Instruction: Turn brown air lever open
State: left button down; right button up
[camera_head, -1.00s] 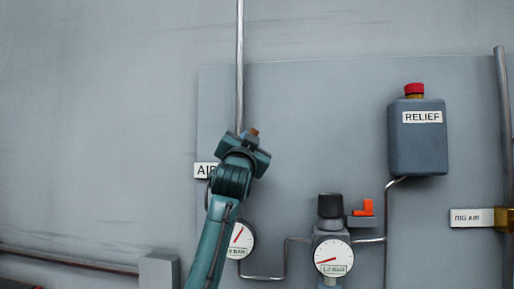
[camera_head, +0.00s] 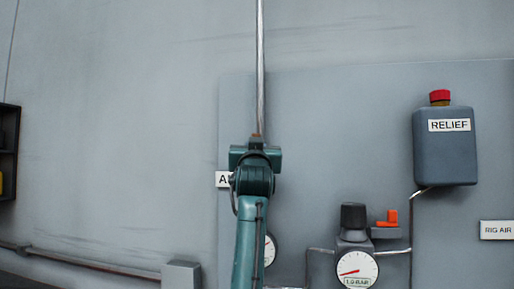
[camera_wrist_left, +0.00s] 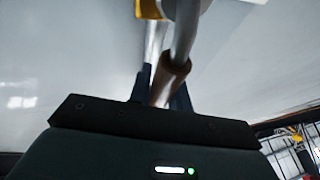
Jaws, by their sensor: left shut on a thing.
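The brown air lever (camera_wrist_left: 168,82) shows in the left wrist view between the two dark fingers of my left gripper (camera_wrist_left: 160,88), which is shut on it. A grey pipe runs up past the lever, with a yellow-brass part (camera_wrist_left: 150,8) at the top. In the head view my left gripper (camera_head: 257,145) is at the vertical pipe (camera_head: 260,70), beside the partly covered AIR label (camera_head: 222,179). My gripper and arm hide most of the lever and valve there. My right gripper is in neither view.
To the right are a RELIEF tank (camera_head: 444,150) with a red cap, a regulator (camera_head: 353,220) with a gauge (camera_head: 356,270), and an orange lever (camera_head: 388,218). A second gauge (camera_head: 270,250) is partly behind my arm. A grey box (camera_head: 181,275) is low left.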

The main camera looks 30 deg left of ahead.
pick_arm(q)
jog(key=c, duration=1.5)
grip_release()
jog(key=shift+o, duration=1)
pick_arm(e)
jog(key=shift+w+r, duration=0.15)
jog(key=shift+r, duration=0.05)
pick_arm(q)
jog(key=shift+s+d+f, duration=0.2)
jog(key=shift+s+f, duration=0.05)
jog(key=shift+s, duration=0.1)
jog(key=b+v, duration=0.4)
jog(key=v, duration=0.8)
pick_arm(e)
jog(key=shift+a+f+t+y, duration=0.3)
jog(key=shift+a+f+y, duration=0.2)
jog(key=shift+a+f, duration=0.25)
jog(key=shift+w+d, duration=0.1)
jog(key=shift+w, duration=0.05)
